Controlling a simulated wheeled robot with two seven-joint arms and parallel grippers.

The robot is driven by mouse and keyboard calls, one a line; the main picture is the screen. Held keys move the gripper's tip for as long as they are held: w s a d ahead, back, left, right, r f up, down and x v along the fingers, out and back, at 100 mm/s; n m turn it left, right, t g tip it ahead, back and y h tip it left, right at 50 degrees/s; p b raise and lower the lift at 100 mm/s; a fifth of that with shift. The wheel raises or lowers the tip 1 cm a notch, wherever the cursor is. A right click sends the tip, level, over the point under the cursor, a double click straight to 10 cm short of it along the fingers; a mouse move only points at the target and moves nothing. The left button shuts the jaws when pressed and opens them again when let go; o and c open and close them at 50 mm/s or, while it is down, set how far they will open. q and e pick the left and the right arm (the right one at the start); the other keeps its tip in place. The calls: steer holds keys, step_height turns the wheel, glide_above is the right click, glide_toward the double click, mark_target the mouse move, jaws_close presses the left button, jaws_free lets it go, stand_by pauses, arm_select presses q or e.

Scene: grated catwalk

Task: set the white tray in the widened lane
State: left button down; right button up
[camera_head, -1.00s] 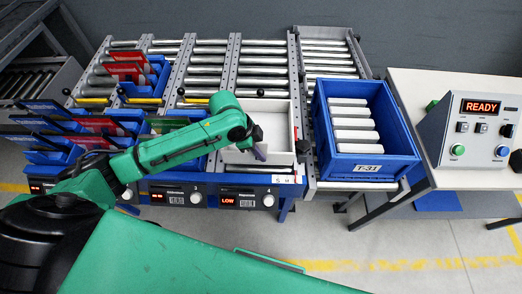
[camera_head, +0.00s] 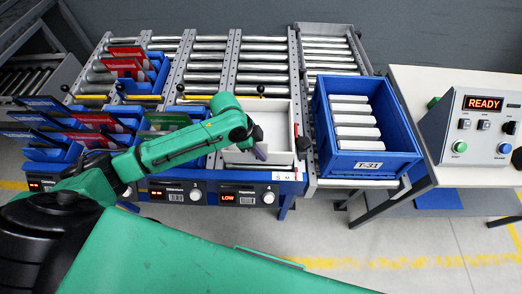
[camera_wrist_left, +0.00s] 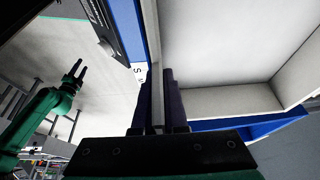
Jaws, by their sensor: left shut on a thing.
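The white tray (camera_head: 272,118) is an empty, shallow box at the front of the rightmost lane of the blue-fronted roller rack (camera_head: 262,70). Its front wall is above the S M label strip. My left gripper (camera_head: 259,150) is shut on the tray's wall; in the left wrist view the dark fingers (camera_wrist_left: 157,85) stand on either side of that wall, and the tray's inside (camera_wrist_left: 225,45) fills the right. From these views I cannot tell whether the tray rests fully on the rollers. My right gripper (camera_wrist_left: 76,70) shows small, away from the rack, its fingers too small to judge.
A blue crate (camera_head: 371,161) with several white boxes stands close right of the tray. Blue bins (camera_head: 146,88) with red and dark folders fill lanes to the left. A control box (camera_head: 478,125) reading READY sits on the right table. Rollers behind the tray are clear.

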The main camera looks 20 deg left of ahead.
mark_target(261, 144)
arm_select(q)
steer(key=shift+f+b, duration=0.7)
steer(key=shift+f, duration=0.65)
steer(key=c, duration=0.9)
jaws_free()
steer(key=o, duration=0.4)
step_height(261, 144, up, 8)
steer(key=p, duration=0.9)
steer(key=shift+r, duration=0.1)
